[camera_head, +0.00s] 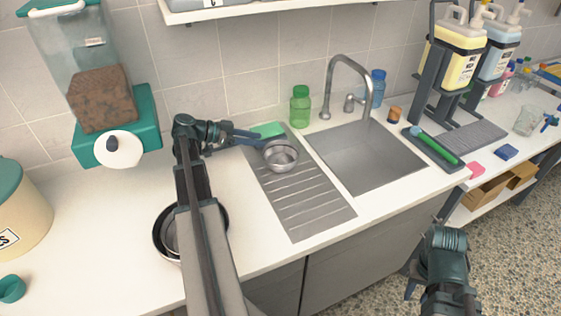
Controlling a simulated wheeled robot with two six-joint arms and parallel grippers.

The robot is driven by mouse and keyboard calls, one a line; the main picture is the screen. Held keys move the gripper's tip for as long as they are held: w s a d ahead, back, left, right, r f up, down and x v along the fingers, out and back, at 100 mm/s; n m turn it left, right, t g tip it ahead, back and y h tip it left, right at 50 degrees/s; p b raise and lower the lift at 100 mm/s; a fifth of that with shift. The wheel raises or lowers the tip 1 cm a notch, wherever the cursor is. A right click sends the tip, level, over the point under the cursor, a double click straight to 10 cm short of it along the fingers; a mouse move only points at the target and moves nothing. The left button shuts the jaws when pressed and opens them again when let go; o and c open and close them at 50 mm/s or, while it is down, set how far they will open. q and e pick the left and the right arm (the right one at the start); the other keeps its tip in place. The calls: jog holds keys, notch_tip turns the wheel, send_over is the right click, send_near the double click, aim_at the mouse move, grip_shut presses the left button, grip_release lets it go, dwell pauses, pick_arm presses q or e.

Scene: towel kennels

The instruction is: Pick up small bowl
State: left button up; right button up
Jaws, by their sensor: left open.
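A small metal bowl (281,156) sits upright on the ribbed drainboard left of the sink. My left gripper (260,139) is open, its fingers pointing right, at the bowl's upper left rim. I cannot tell whether the fingers touch the rim or straddle it. A larger metal bowl (163,238) stands on the counter, partly hidden behind my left arm. My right gripper (411,287) is low at the right, in front of the counter and away from the bowls. Its jaws are not clear.
A green sponge (269,130) lies behind the small bowl. A green bottle (300,106) and the faucet (345,88) stand behind the sink (368,160). The front drainboard (307,209) is clear.

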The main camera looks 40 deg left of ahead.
aim_at(280, 143)
pick_arm(q)
jog(key=shift+b+x, duration=1.3)
jog(key=shift+x, duration=2.2)
grip_shut()
